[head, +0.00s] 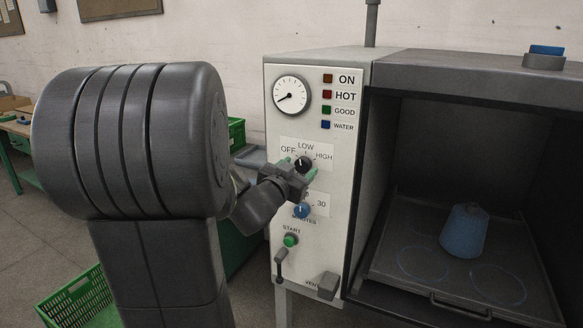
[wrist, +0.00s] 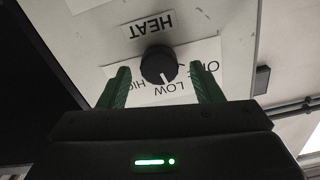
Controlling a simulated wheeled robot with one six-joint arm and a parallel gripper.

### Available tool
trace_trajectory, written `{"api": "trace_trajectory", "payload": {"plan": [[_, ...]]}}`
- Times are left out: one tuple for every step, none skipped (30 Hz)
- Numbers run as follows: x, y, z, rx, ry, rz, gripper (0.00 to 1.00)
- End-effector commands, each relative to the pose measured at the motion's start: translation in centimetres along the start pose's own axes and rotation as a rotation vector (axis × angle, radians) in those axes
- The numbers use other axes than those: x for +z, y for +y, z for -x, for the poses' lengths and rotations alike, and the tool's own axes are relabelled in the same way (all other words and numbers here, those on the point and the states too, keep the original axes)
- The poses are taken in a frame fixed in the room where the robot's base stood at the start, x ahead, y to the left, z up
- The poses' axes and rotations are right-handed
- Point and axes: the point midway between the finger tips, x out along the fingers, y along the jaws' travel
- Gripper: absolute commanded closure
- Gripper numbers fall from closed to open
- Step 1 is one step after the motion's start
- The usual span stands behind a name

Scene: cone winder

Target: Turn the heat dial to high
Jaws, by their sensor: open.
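The heat dial (head: 304,163) is a round black knob with a white mark, on the white panel under the gauge. It also shows in the wrist view (wrist: 156,62), where the picture is upside down and the white mark points at LOW. OFF and HIGH are printed on either side of LOW. My gripper (head: 297,168) is in front of the panel at the dial. In the wrist view its green fingers (wrist: 158,72) stand open on either side of the dial, with a gap on each side. I cannot tell whether the fingertips reach past the knob's face.
A blue timer knob (head: 301,210), a green START button (head: 291,240) and a lever (head: 280,264) sit below on the panel. The open chamber at right holds a blue cone (head: 464,231) on a dark tray (head: 390,268). A green crate (head: 82,300) stands on the floor at left.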

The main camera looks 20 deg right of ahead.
Motion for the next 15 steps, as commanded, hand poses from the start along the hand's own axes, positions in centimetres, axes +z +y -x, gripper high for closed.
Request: {"api": "trace_trajectory", "payload": {"plan": [[0.01,0.01,-0.57,0.001,0.000,0.000,0.41],[0.01,0.02,-0.80,0.001,0.000,-0.001,0.41],[0.01,0.03,-1.04,0.001,0.000,-0.001,0.41],[0.00,0.05,-1.19,0.001,0.000,-0.001,0.41],[0.00,0.05,-1.31,0.001,0.000,-0.001,0.41],[-0.01,0.05,-1.42,0.001,0.000,-0.001,0.41],[-0.01,0.05,-1.48,0.001,0.000,-0.001,0.41],[-0.01,0.04,-1.51,0.001,0.000,-0.001,0.41],[-0.01,0.03,-1.53,0.000,0.000,-0.001,0.41],[-0.01,0.03,-1.53,0.000,0.000,-0.001,0.41],[-0.01,0.03,-1.53,0.000,0.000,-0.001,0.41],[-0.01,0.02,-1.52,0.000,0.000,-0.001,0.41],[-0.01,0.02,-1.51,0.000,0.000,-0.001,0.41],[-0.01,0.02,-1.51,0.000,0.000,-0.001,0.41],[-0.01,0.01,-1.50,0.000,0.000,-0.001,0.47]]}}
